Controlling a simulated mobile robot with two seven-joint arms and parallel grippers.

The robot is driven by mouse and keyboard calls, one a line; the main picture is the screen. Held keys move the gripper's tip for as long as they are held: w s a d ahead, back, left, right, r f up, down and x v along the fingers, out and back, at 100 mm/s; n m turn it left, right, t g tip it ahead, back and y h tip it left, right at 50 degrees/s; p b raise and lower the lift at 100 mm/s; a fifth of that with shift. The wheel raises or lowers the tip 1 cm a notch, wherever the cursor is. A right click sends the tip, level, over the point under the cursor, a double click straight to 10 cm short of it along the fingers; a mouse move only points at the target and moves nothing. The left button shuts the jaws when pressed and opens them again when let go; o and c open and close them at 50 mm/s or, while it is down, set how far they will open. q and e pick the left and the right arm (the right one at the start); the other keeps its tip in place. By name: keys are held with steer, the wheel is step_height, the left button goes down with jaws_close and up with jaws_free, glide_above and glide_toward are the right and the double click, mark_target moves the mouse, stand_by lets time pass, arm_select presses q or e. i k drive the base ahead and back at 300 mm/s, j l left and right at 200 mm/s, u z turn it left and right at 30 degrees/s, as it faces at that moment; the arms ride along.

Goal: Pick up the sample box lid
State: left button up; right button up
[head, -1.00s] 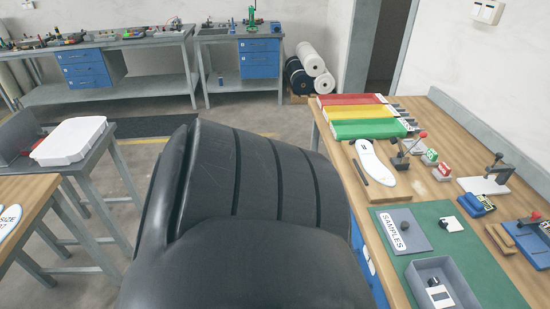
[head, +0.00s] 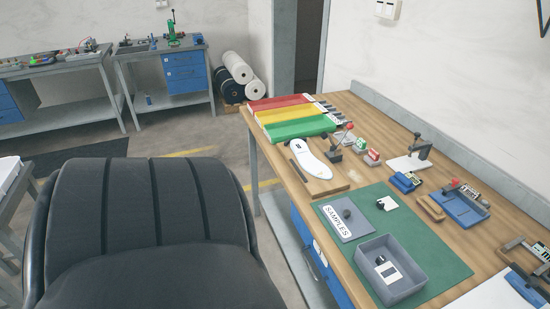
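The sample box lid (head: 335,226) is a flat grey panel with a dark round knob (head: 346,214) and a white label reading SAMPLES. It lies on the green mat (head: 443,247) on the wooden bench at the right of the head view. The open grey sample box (head: 409,285) stands beside it, nearer to me, with a small dark and white item inside. Neither of my grippers is in view.
A black padded chair back (head: 150,215) fills the lower left, left of the bench. A white sheet (head: 495,294) lies at the near right.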

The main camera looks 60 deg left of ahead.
mark_target(346, 221)
steer(key=j+u, duration=0.1)
steer(key=u, duration=0.35)
steer(key=j+u, duration=0.1)
steer(key=u, duration=0.35)
steer(key=j+u, duration=0.1)
steer(key=u, duration=0.35)
